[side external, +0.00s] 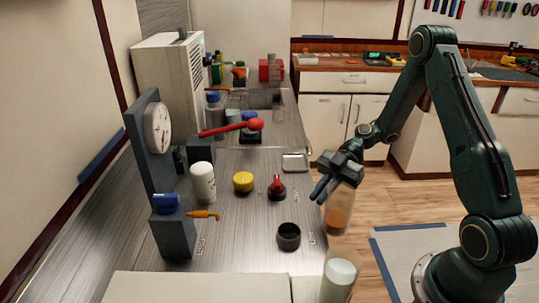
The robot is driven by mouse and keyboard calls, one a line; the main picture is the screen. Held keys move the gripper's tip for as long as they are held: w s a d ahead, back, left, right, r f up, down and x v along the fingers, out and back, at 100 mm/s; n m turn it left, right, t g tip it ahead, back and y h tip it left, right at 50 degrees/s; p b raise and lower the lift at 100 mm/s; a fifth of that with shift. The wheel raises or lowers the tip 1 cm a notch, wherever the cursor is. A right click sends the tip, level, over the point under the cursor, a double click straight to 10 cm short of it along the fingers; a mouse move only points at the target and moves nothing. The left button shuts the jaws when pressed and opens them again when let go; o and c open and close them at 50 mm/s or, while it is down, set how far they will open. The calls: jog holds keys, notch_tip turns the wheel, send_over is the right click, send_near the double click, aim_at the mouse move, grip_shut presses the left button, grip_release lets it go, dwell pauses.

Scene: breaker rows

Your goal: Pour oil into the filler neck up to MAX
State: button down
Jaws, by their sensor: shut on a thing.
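My gripper (322,189) is at the right edge of the bench, shut on a clear bottle (338,215) with amber liquid, which looks like the oil. The bottle is roughly upright, with the gripper covering part of its upper portion. A short, dark, open-topped round cup (289,236) stands on the bench, to the lower left of the bottle; it may be the filler neck, but I cannot tell for sure. No MAX mark is readable in this view.
A clear jar (338,276) with pale liquid stands in front. A red-topped knob (276,187), yellow cap (243,182) and white can (203,183) stand on the bench.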

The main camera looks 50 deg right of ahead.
aim_at(324, 180)
jog(key=shift+r, duration=1.65)
jog(key=w+r+m+t+h, duration=0.5)
jog(key=w+m+t+h, duration=0.4)
jog(key=w+m+t, duration=0.3)
jog(key=shift+w+a+m+t+h, duration=0.4)
jog(key=shift+w+m, duration=0.3)
jog(key=shift+m, duration=0.5)
